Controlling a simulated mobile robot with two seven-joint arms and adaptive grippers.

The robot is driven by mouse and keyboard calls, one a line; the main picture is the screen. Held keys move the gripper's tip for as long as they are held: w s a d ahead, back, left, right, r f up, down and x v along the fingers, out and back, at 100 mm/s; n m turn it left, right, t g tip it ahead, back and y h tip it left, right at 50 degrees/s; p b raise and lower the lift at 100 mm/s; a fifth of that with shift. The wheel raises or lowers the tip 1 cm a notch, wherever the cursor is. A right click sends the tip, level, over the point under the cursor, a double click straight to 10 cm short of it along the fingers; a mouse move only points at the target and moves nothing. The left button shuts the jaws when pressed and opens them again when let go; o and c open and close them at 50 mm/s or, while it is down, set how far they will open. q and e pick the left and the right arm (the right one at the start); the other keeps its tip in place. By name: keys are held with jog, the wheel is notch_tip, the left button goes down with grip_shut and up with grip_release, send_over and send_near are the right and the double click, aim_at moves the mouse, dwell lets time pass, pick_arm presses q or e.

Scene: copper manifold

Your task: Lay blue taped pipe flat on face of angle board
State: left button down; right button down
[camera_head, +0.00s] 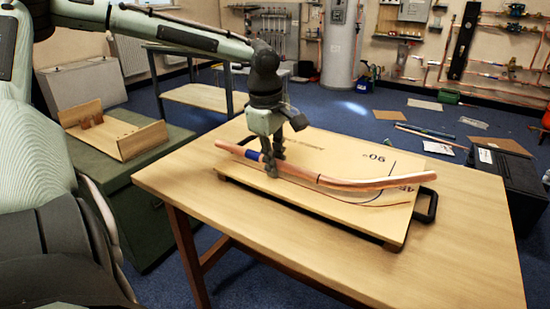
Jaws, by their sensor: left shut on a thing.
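The blue taped pipe is a long copper pipe (345,184) with a bend and a blue tape band (252,155) near its left end. My left gripper (272,165) points down and is shut on the pipe just right of the tape. The pipe runs left to right across the angle board (320,148), a pale wooden panel marked 90 and 45 that lies on the table. The pipe's right end reaches past the board's right edge. A thin dark curve shows on the board below the pipe. I cannot tell whether the pipe touches the face. My right gripper is not in view.
The wooden table (440,265) is clear in front of the board. A black handle (428,206) sits at the board's right edge. A wooden tray (125,140) stands on a green cabinet at left. A black case (510,185) stands beyond the table at right.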

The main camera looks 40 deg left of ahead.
pick_arm(q)
jog(key=shift+f, duration=0.1)
jog(key=c, duration=1.4)
grip_release()
jog(key=shift+o, duration=0.5)
jog(key=shift+o, duration=1.2)
